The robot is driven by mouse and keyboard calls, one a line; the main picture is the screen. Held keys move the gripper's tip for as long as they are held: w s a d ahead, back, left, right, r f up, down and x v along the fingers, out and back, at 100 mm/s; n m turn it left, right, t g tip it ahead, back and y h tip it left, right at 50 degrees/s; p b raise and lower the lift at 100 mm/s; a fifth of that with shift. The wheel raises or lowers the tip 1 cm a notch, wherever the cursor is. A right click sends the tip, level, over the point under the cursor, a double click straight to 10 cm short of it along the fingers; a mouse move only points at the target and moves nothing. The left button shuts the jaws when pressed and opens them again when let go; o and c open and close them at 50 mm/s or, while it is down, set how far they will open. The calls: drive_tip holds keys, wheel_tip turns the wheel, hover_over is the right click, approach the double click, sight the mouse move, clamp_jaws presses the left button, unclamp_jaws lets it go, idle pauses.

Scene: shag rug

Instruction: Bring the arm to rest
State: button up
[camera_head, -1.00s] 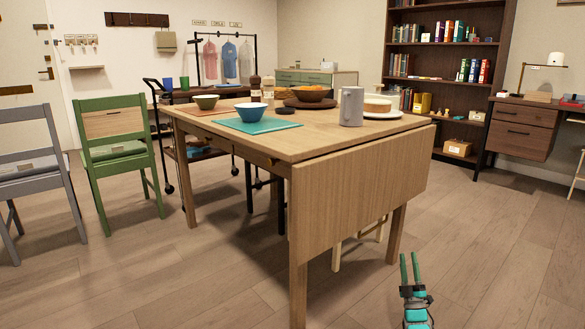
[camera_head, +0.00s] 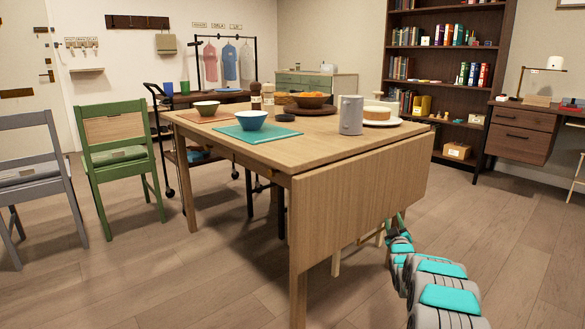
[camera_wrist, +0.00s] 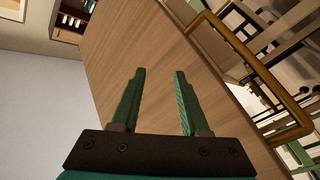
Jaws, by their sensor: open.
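My gripper (camera_wrist: 160,72) has two green fingers that stand apart in the wrist view, with nothing between them. In the head view my arm reaches in from the lower right, low beside the wooden table (camera_head: 365,215). The gripper end (camera_head: 398,221) is small there, next to the right edge of the table's hanging leaf and partly hidden. In the wrist view a broad wooden panel (camera_wrist: 125,50) lies behind the fingers. I cannot tell how far they are from it.
A blue bowl (camera_head: 252,119), a grey canister (camera_head: 351,114) and a plate with a cake (camera_head: 379,118) stand on the table. A wooden bar frame (camera_wrist: 290,125) is at right in the wrist view. Open floor (camera_head: 510,240) lies right of the table.

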drive_tip(key=s+a+r+m+g+p, duration=0.1)
drive_tip(key=s+a+r+g, duration=0.25)
drive_tip(key=s, duration=0.35)
drive_tip(key=s+a+r+m+g+y+p, duration=0.1)
drive_tip(key=s+a+r+g, duration=0.2)
drive_tip(key=s+a, duration=0.3)
drive_tip(key=s+a+r+m+g+p, duration=0.1)
drive_tip(key=s+a+r+g+p, duration=0.15)
drive_tip(key=s, duration=0.45)
drive_tip(key=s+a+r+g+p, duration=0.1)
drive_tip(key=s+a+g, duration=0.2)
drive_tip(key=s, duration=1.5)
drive_tip(key=s+a+r+m+g+y+p, duration=0.1)
drive_tip(key=s+a+g, duration=0.2)
drive_tip(key=s, duration=1.5)
drive_tip(key=s+a+r+m+g+p, duration=0.1)
drive_tip(key=s+a+g, duration=0.2)
drive_tip(key=s, duration=1.5)
drive_tip(key=g, duration=0.3)
drive_tip(key=shift+s+a+r+y, duration=0.2)
drive_tip(key=shift+a+r+y, duration=0.1)
drive_tip(key=shift+a+r, duration=0.1)
